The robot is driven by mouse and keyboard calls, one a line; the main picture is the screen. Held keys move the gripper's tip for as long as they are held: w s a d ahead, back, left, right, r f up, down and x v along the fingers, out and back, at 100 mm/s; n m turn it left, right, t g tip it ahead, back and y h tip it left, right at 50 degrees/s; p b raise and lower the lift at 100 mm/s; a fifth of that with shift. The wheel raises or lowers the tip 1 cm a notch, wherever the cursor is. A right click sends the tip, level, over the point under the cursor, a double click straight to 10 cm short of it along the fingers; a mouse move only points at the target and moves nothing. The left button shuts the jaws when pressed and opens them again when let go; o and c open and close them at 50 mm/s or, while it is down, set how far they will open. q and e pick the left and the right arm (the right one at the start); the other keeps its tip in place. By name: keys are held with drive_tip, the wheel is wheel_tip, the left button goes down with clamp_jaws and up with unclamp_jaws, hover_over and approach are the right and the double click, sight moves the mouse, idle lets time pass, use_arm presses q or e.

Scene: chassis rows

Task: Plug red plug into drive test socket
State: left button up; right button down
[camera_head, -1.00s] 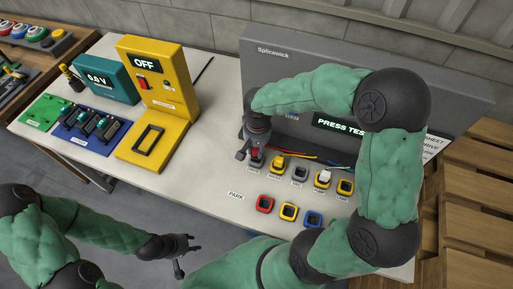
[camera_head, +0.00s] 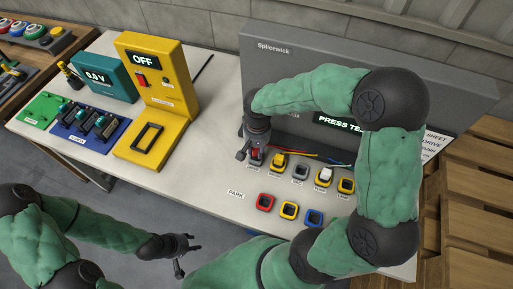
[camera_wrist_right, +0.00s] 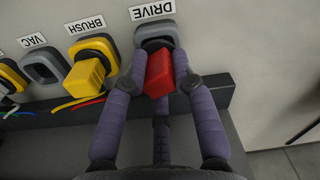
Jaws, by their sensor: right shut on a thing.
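The red plug (camera_wrist_right: 158,74) is between the fingers of my right gripper (camera_wrist_right: 157,88), which is shut on it. The plug's far end meets the dark opening of the grey drive test socket (camera_wrist_right: 142,36), labelled DRIVE, in the right wrist view. How deep it sits is hidden. In the head view my right gripper (camera_head: 250,152) points down at the left end of the back socket row, with the red plug (camera_head: 255,154) partly showing. My left gripper (camera_head: 188,256) is open and empty, in front of the table's edge.
A yellow plug (camera_wrist_right: 88,73) sits in the BRUSH socket beside the drive one. The VAC socket (camera_wrist_right: 45,66) is empty. Coloured wires (camera_head: 305,157) lie behind the row. Empty red (camera_head: 265,208), yellow and blue PARK sockets are in front. A yellow OFF unit (camera_head: 185,92) stands left.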

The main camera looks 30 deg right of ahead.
drive_tip(key=shift+f+b, duration=0.35)
drive_tip(key=shift+f, duration=0.15)
drive_tip(key=c, duration=0.9)
unclamp_jaws()
wheel_tip(320, 180, up, 12)
drive_tip(key=shift+s, duration=0.1)
